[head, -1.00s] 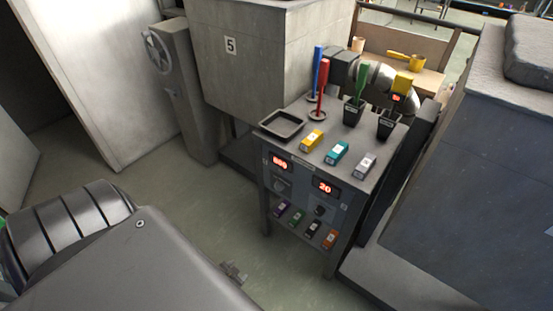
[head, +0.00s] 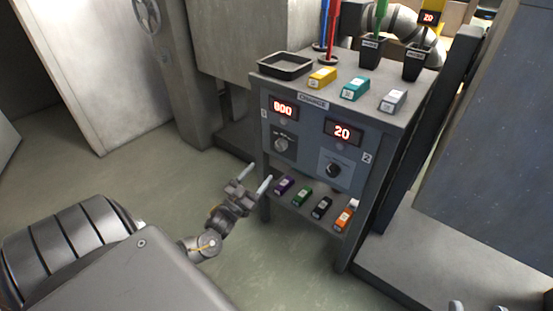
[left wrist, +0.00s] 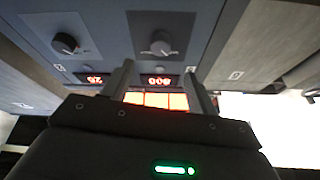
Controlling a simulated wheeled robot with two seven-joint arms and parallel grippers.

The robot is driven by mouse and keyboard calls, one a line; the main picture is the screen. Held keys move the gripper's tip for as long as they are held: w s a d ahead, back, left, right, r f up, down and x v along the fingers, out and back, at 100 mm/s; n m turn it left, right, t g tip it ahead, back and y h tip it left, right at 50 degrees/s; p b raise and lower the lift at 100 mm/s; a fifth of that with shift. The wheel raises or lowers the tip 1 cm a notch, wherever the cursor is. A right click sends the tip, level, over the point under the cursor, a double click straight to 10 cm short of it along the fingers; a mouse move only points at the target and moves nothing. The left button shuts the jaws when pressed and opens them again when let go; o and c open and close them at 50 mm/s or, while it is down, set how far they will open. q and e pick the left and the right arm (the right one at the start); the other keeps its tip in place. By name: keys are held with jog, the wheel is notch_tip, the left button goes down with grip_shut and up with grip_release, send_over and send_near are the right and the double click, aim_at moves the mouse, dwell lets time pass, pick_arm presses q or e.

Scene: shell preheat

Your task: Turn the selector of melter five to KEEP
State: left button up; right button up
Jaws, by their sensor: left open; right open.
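A grey panel cart (head: 312,161) carries two dials. A grey dial (head: 284,144) sits under the red display reading 800, on side 1. A black dial (head: 333,170) sits under the display reading 20, on side 2. Dial markings are too small to read; I cannot tell where KEEP is. My left gripper (head: 258,177) is open and empty, left of the cart, lower than the grey dial and apart from it. In the left wrist view, the grey dial (left wrist: 163,43) lies beyond the open fingers and the black dial (left wrist: 66,43) left of it. My right gripper (head: 478,307) shows only fingertips, open.
A black tray (head: 285,67), yellow, teal and grey blocks and dark cups with coloured sticks stand on the cart top. Several small blocks lie on its lower shelf (head: 320,222). A large grey body (head: 495,130) stands right. Floor (head: 120,190) to the left is clear.

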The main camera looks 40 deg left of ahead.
aim_at(279, 149)
pick_arm(q)
jog(key=b+x, duration=0.1)
jog(key=x, duration=0.9)
jog(key=shift+w+r, duration=0.2)
jog(key=shift+w, duration=0.15)
pick_arm(e)
jog(key=d+r+t, duration=0.2)
jog(key=shift+s+m+t, duration=0.3)
jog(key=shift+s+t, duration=0.1)
pick_arm(q)
jog(key=c, duration=1)
